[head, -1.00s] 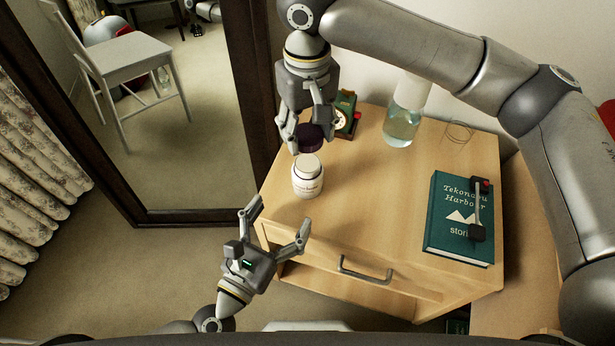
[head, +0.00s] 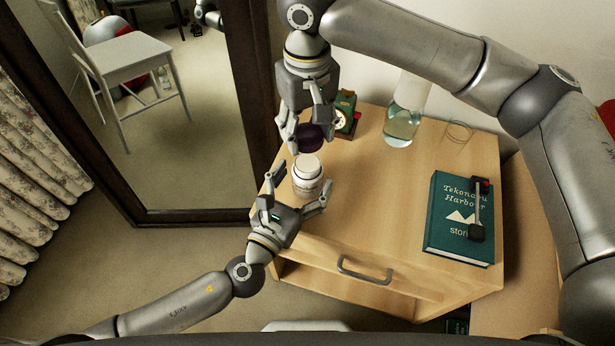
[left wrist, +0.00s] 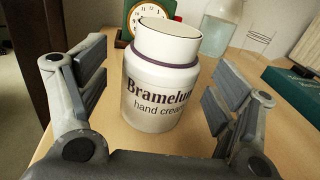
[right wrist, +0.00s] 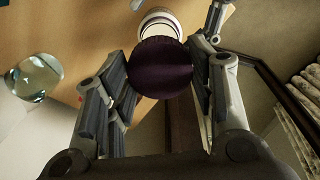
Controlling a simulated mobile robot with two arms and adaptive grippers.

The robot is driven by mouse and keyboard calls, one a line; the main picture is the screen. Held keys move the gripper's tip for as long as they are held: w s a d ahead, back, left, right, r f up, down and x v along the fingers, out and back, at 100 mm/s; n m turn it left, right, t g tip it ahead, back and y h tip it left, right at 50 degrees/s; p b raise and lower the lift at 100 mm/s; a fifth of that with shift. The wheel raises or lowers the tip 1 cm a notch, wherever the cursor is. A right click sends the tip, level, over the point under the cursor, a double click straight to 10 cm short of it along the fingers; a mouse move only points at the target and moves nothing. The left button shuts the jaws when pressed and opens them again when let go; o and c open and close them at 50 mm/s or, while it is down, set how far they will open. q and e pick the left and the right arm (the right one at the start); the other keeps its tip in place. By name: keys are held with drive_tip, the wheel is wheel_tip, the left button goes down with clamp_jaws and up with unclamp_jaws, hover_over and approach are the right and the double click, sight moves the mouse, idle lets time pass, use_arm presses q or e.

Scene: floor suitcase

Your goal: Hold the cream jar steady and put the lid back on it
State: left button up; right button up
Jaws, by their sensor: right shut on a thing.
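The white cream jar (head: 307,177) stands upright and uncovered near the left front of the nightstand. In the left wrist view the jar (left wrist: 155,100) shows "hand cream" lettering and sits between the open fingers. My left gripper (head: 300,181) is open around the jar, with a gap on both sides. The dark purple lid (head: 311,137) is held by my right gripper (head: 303,140), just behind and above the jar. In the right wrist view the lid (right wrist: 160,67) is between the fingers, and the jar (right wrist: 160,22) shows beyond it, partly hidden.
A green clock (head: 345,113) stands behind the jar. A glass bottle (head: 402,122) with clear liquid and a thin wire loop (head: 459,132) are at the back. A teal book (head: 450,205) with a dark object on it lies at right. The nightstand's middle (head: 385,190) is clear.

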sight(308, 163)
use_arm(q)
drive_tip(key=c, duration=1.4)
use_arm(e)
drive_tip(key=shift+f, duration=2.5)
drive_tip(key=shift+f, duration=0.9)
drive_tip(key=shift+f, duration=0.5)
